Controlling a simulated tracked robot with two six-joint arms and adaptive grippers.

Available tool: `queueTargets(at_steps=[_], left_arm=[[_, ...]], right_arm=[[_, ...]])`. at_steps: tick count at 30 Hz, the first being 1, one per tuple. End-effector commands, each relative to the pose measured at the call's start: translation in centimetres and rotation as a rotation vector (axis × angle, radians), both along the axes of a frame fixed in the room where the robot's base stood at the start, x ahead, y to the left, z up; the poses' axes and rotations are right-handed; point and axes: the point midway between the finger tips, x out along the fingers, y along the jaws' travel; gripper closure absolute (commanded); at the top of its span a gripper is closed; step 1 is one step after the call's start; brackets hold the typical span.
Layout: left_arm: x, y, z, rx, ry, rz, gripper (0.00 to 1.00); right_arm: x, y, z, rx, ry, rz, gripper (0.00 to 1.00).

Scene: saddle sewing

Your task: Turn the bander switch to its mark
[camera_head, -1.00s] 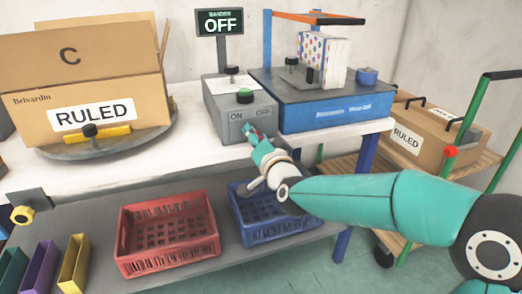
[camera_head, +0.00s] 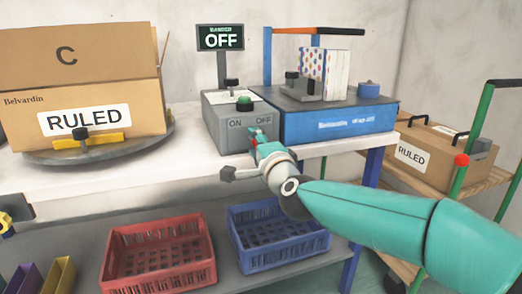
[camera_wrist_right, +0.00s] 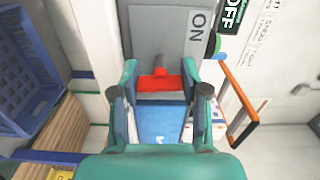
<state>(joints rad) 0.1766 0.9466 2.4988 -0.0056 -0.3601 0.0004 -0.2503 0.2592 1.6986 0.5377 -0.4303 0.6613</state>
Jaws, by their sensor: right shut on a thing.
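The bander is a grey box (camera_head: 238,107) with a green button (camera_head: 244,103) on top and ON and OFF printed on its front face. A black display (camera_head: 220,37) above it reads OFF. My right gripper (camera_head: 257,133) is at the front face, just below the OFF print, and hides most of the switch. In the right wrist view, the red switch (camera_wrist_right: 160,82) sits between the fingertips of my right gripper (camera_wrist_right: 159,72), which is shut on it. The ON print (camera_wrist_right: 199,22) shows there; the mark cannot be made out. My left gripper is not in view.
A blue machine (camera_head: 335,120) with a dotted stack stands right of the bander. A turntable (camera_head: 60,156) carries a RULED carton (camera_head: 85,85) at left. A red crate (camera_head: 160,260) and a blue crate (camera_head: 275,235) stand on the shelf below. A cart (camera_head: 480,180) is at right.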

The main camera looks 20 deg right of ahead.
Motion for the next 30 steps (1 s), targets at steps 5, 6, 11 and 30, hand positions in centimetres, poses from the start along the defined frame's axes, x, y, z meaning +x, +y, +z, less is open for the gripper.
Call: queueTargets(at_steps=[5, 6, 11, 30], left_arm=[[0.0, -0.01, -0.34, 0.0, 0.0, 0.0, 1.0], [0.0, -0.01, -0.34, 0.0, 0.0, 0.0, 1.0], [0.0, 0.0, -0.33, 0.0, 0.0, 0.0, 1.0], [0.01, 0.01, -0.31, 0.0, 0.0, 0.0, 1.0]], right_arm=[[0.03, -0.39, -0.3, 0.032, 0.006, -0.008, 0.9], [0.05, -0.4, -0.3, 0.034, 0.006, -0.008, 0.9], [0.05, -0.41, -0.31, 0.036, 0.007, -0.008, 0.9], [-0.01, -0.16, -0.15, 0.032, 0.004, -0.003, 0.29]])
